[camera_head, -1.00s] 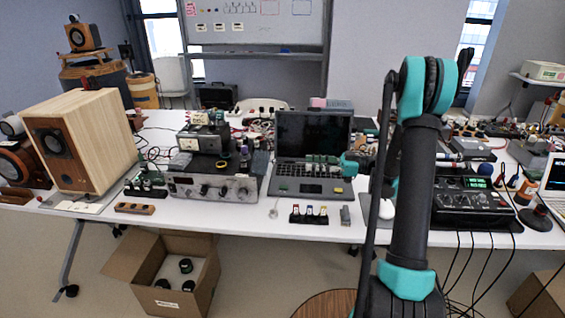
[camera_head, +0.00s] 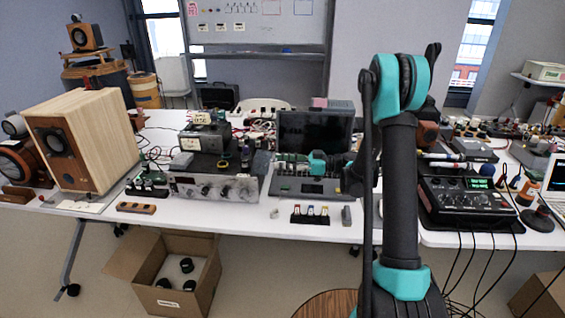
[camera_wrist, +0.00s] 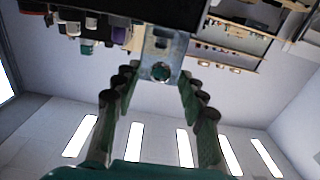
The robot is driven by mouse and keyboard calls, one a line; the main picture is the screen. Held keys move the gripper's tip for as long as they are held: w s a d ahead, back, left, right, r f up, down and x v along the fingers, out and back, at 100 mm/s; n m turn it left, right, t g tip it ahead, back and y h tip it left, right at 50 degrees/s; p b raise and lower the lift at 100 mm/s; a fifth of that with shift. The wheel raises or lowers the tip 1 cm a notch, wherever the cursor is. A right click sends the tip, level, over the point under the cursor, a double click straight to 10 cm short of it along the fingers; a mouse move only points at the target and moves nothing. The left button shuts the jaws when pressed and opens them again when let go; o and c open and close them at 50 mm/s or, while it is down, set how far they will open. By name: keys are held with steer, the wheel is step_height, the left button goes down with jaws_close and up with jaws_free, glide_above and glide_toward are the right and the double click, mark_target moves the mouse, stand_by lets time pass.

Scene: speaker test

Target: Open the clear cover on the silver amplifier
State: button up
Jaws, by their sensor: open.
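The silver amplifier (camera_head: 213,188) stands on the white table left of the laptop, its knobbed front facing me. A dark box (camera_head: 203,138) and other small items stand on top of it. I cannot make out the clear cover. My gripper (camera_head: 284,163) is in front of the laptop, just right of the amplifier, with its fingers pointing left. In the wrist view my gripper (camera_wrist: 157,76) has its green fingers spread apart, with nothing held between them.
The laptop (camera_head: 308,128) is partly covered by my gripper. A wooden speaker (camera_head: 80,140) stands at the left. A small rack (camera_head: 310,216) lies at the table's front edge. A black mixer (camera_head: 468,205) is at the right. A cardboard box (camera_head: 165,300) is on the floor.

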steer(key=shift+c, duration=0.6)
jaws_close()
steer(key=shift+a+r+h, duration=0.35)
steer(key=shift+r+h, duration=0.25)
steer(key=shift+h, duration=0.05)
steer(key=shift+a+r+h, duration=0.3)
steer(key=shift+r+h, duration=0.3)
steer(key=shift+h, duration=0.05)
steer(key=shift+o, duration=0.6)
jaws_free()
steer(key=v, duration=1.2)
